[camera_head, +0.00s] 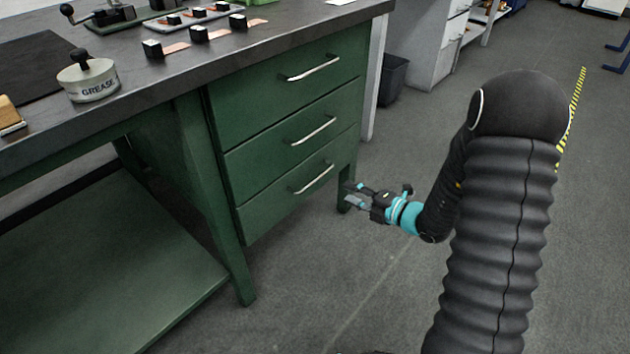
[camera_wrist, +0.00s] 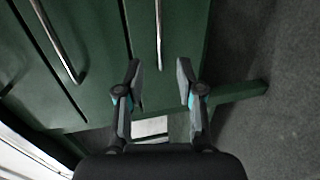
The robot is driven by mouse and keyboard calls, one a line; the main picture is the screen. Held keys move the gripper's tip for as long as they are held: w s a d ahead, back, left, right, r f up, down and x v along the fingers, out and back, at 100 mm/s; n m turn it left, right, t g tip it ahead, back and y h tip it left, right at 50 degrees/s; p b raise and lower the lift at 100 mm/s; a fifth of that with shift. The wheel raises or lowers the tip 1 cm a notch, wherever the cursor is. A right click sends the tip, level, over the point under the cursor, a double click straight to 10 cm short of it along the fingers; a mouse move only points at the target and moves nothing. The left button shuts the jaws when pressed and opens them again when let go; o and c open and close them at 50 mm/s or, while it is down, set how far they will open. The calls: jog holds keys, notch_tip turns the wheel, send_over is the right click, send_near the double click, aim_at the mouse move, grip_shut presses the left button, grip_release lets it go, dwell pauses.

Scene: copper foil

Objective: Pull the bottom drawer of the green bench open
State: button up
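The green bench (camera_head: 195,150) has three stacked drawers with silver bar handles. The bottom drawer (camera_head: 265,212) looks closed, its front about level with those above. Its handle (camera_head: 314,178) is a slanted silver bar. My gripper (camera_head: 354,196) is in front of the bench near the right leg, right of and apart from this handle. In the wrist view my gripper (camera_wrist: 158,72) is open and empty. The bottom drawer's handle (camera_wrist: 158,35) shows there ahead, its near end in line with the gap between the fingertips. The depth between them is hard to judge.
The middle drawer's handle (camera_head: 313,130) and top drawer's handle (camera_head: 314,68) lie above. A bench leg (camera_head: 347,186) stands close behind my gripper. A grease tin (camera_head: 88,80) sits on the benchtop. A dark bin (camera_head: 392,80) stands behind. The floor in front is clear.

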aim_at(317, 180)
jog(key=x, duration=1.3)
jog(key=shift+a+r+b, duration=0.1)
jog(key=shift+a+b, duration=0.1)
jog(key=shift+b, duration=0.2)
